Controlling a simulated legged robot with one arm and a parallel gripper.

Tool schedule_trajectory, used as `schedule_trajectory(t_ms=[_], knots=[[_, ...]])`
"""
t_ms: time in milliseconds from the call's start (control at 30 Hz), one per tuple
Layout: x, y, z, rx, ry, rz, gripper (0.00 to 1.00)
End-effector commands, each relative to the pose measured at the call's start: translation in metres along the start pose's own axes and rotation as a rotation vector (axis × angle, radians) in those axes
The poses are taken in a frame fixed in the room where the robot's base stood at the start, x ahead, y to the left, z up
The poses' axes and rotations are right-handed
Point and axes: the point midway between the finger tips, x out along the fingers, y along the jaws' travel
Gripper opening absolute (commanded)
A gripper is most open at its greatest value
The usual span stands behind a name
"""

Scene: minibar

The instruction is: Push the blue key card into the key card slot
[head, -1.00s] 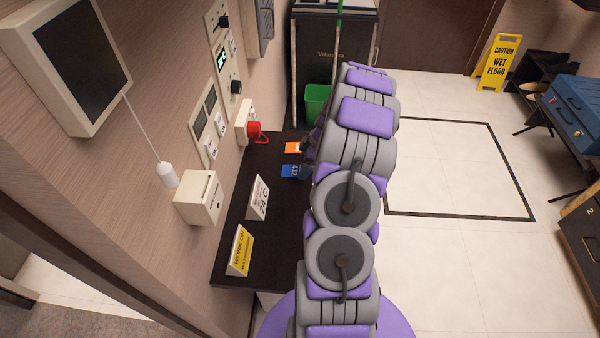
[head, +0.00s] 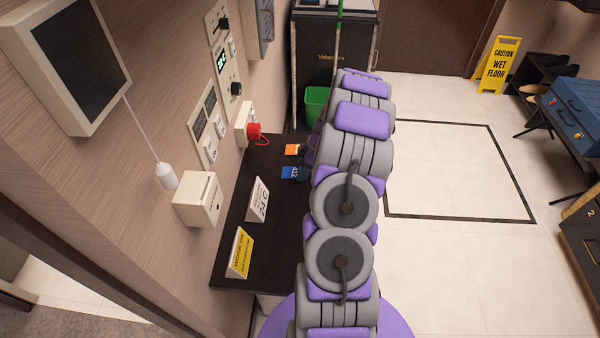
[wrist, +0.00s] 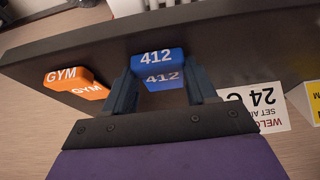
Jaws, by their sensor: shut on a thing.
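The blue key card (head: 290,172), marked 412, is at the edge of the dark shelf, nearest my gripper. In the wrist view the blue key card (wrist: 157,68) sits between the two dark fingers of my gripper (wrist: 161,82), which is shut on it. In the head view my arm hides most of the gripper. A cream box (head: 200,200) on the wall above the shelf looks like the key card slot, but its lettering is too small to read. The box is left of and nearer than the card, which is apart from it.
An orange GYM card (head: 293,149) lies beside the blue one. A white sign (head: 258,200) and a yellow sign (head: 240,252) stand on the dark shelf (head: 272,235).

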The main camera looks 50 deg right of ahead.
Motion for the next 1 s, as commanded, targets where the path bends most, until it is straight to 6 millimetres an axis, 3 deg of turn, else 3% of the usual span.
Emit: schedule_trajectory(t_ms=[367,667,1000], knots=[[-0.002,-0.001,-0.001,0.0,0.0,-0.003,0.28],[-0.035,0.0,-0.015,-0.001,0.0,0.001,0.28],[-0.048,-0.046,0.008,0.003,0.002,-0.002,0.28]])
